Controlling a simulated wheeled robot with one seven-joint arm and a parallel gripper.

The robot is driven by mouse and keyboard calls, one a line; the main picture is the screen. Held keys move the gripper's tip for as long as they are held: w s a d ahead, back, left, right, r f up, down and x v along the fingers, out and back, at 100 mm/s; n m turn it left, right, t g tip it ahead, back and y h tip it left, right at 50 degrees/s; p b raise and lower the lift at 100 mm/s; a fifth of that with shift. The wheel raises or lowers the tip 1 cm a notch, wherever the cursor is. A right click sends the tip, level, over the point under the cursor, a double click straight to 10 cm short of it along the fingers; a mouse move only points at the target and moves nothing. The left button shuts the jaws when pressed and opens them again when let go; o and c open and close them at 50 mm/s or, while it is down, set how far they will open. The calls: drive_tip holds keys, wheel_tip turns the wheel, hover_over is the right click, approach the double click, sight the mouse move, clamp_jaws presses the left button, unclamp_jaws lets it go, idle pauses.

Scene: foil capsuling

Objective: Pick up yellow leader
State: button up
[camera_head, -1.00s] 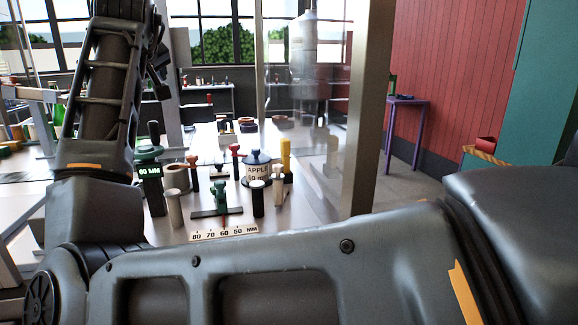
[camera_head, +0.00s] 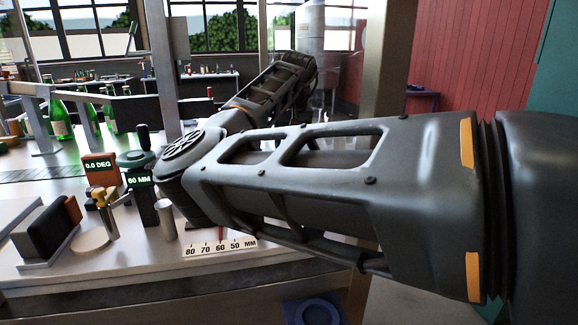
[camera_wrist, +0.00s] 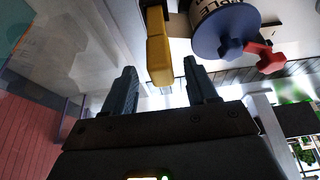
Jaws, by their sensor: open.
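The yellow leader (camera_wrist: 159,50) is a yellow upright piece in the upper middle of the wrist view. My gripper (camera_wrist: 160,68) is open, with one dark finger on each side of the yellow piece in the picture. Its near end shows between the fingertips, with a gap on both sides and no visible contact. I cannot tell how far it reaches between the fingers in depth. In the head view my arm hides the yellow leader and the gripper's fingers.
A blue-lidded container (camera_wrist: 226,30) stands close beside the yellow leader, with a red-topped piece (camera_wrist: 265,56) near it. In the head view, a 60 MM post (camera_head: 140,190), a grey cylinder (camera_head: 166,218) and a millimetre scale (camera_head: 220,247) sit near my arm.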

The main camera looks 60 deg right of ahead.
drive_tip(key=shift+x, duration=1.5)
drive_tip(key=shift+w, duration=0.1)
drive_tip(key=shift+a, duration=0.1)
clamp_jaws()
